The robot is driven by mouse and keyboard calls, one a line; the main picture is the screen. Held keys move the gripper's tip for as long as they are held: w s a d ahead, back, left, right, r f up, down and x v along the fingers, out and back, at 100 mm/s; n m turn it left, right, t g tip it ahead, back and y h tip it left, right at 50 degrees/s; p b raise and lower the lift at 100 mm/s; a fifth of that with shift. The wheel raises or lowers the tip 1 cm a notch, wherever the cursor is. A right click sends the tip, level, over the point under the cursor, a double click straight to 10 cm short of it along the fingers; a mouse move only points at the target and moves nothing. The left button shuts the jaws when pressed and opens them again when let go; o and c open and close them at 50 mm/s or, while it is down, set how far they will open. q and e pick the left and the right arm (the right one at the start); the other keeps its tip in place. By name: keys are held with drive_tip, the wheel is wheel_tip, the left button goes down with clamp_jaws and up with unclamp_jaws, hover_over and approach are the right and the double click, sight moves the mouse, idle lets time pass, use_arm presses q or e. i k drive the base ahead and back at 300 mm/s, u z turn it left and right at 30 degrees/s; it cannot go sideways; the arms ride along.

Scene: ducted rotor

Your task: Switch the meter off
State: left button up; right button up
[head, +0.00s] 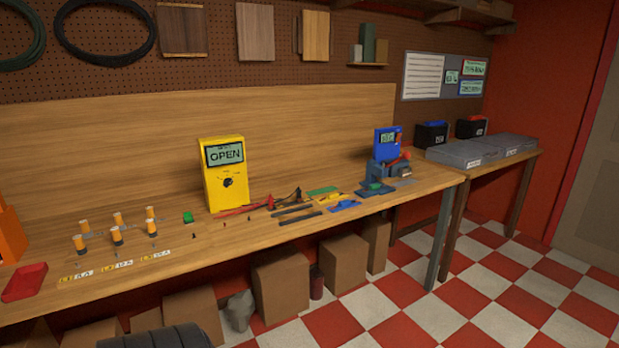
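The yellow meter (225,174) stands upright on the wooden workbench (330,220), near its back panel. Its screen (225,154) is lit and reads "OPEN". A black round dial (228,183) sits on its front below the screen; its exact pointer setting is too small to read. Red and black leads (243,209) lie on the bench at the meter's right foot. Neither of my grippers is in view.
Several orange-and-silver cylinders (117,236) stand left of the meter, with a red tray (24,282) at far left. Strips and tools (297,216) lie to the right. A blue device (387,143) stands further right. Boxes (281,285) sit under the bench.

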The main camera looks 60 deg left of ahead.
sight(227, 182)
drive_tip(key=z, duration=0.1)
drive_tip(key=i, duration=1.05)
drive_tip(key=u, duration=0.85)
drive_tip(key=i, duration=0.8)
drive_tip(key=u, duration=0.9)
